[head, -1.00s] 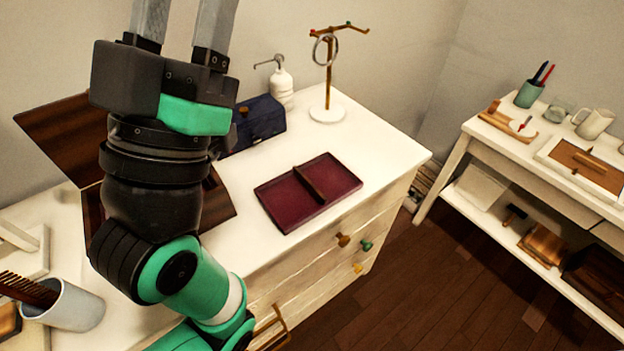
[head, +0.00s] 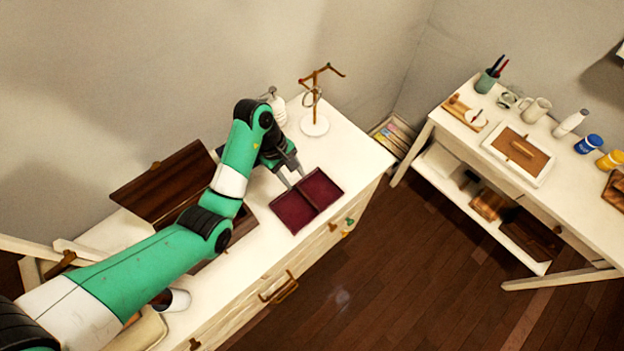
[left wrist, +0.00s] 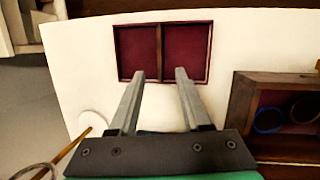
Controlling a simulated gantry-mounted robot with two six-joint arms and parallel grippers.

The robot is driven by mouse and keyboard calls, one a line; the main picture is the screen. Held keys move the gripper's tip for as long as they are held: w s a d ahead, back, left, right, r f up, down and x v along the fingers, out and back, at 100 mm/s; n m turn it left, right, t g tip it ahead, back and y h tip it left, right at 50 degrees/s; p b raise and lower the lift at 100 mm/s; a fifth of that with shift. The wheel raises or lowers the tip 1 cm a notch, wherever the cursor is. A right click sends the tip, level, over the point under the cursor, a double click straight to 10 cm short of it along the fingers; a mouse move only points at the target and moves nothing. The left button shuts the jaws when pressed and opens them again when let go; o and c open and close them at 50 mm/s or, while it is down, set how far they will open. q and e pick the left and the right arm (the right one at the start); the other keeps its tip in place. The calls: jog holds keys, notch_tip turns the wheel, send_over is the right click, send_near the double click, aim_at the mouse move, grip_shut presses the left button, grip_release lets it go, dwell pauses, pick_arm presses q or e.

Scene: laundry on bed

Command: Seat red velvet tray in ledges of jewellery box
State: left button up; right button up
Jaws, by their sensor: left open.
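The red velvet tray (head: 325,190) lies flat on the white dresser top, near its front edge. A wooden divider splits it into two empty compartments. My left gripper (head: 292,182) is open and empty at the tray's back left side. In the left wrist view the gripper (left wrist: 159,75) has its fingers apart, with the tray (left wrist: 190,48) beyond and its divider in line with the gap. The jewellery box (head: 238,238) stands left of the tray, lid (head: 160,188) open, partly hidden by my arm.
A jewellery stand (head: 315,126) and a white dispenser bottle (head: 278,108) stand at the back of the dresser. A side table (head: 465,140) with several objects is at the right, across a floor gap. The dresser top right of the tray is clear.

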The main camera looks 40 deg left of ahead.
pick_arm(q)
jog(key=b, duration=0.3)
send_over(306, 197)
jog(key=s+a, duration=0.1)
notch_tip(306, 197, down, 6)
jog(key=shift+s+f, duration=0.15)
jog(key=shift+a+b+x, duration=0.15)
jog(key=shift+b+x, duration=0.15)
jog(key=shift+x, duration=1.05)
jog(key=shift+a+b+x, duration=0.2)
jog(key=shift+b+x, duration=0.1)
jog(key=shift+x, duration=1)
grip_shut()
